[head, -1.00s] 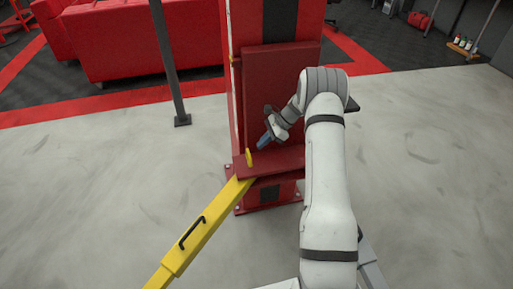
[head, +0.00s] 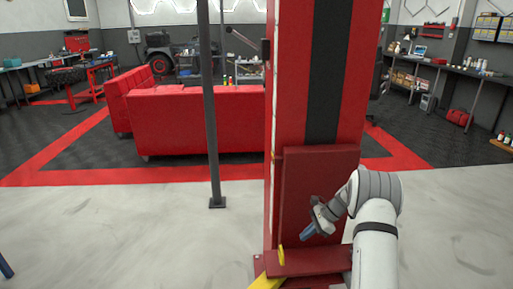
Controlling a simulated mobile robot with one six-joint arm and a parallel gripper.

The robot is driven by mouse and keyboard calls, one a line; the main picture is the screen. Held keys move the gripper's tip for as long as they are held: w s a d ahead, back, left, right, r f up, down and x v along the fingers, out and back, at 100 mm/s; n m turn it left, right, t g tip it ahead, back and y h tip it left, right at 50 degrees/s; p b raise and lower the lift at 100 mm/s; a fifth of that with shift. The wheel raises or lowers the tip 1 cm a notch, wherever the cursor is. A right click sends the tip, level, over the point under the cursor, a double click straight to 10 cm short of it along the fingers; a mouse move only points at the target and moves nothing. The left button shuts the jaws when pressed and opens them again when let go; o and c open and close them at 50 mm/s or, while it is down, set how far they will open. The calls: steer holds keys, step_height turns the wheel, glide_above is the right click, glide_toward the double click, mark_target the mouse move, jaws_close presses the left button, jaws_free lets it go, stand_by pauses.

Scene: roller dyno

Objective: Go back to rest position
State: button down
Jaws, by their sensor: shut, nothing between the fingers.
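My gripper (head: 308,231) is at the end of my white arm, in the lower right of the head view. Its bluish fingertips point down and left, and it looks shut and empty. It is in front of the red lift column (head: 335,75), over the dark red carriage plate (head: 318,168). A yellow disc (head: 281,255) stands on the carriage just below and left of my fingertips. The gap between the fingertips and the disc is hard to judge.
A yellow lift arm (head: 268,283) leaves the carriage at the bottom edge. A thin grey post (head: 212,120) stands left of the column. Pale floor (head: 110,235) is open on the left. A red sofa (head: 195,122) and workbenches (head: 480,78) stand farther back.

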steer(key=s+a+r+n+h+p, duration=0.1)
steer(key=s+a+r+n+h, duration=0.2)
steer(key=s+r, duration=0.55)
steer(key=s+a+r+n+h, duration=0.1)
steer(key=s+a+r+n, duration=0.4)
steer(key=r, duration=0.7)
steer(key=s+r+n+t+h, duration=0.1)
steer(key=s+n, duration=0.3)
steer(key=s, duration=0.8)
steer(key=s+r+n+t+h+p, duration=0.1)
steer(key=s+r+n, duration=0.3)
steer(key=s, duration=0.7)
steer(key=shift+s+a+r+n+t+h, duration=0.3)
steer(key=shift+s+a+n+h, duration=0.1)
steer(key=shift+n+h, duration=0.4)
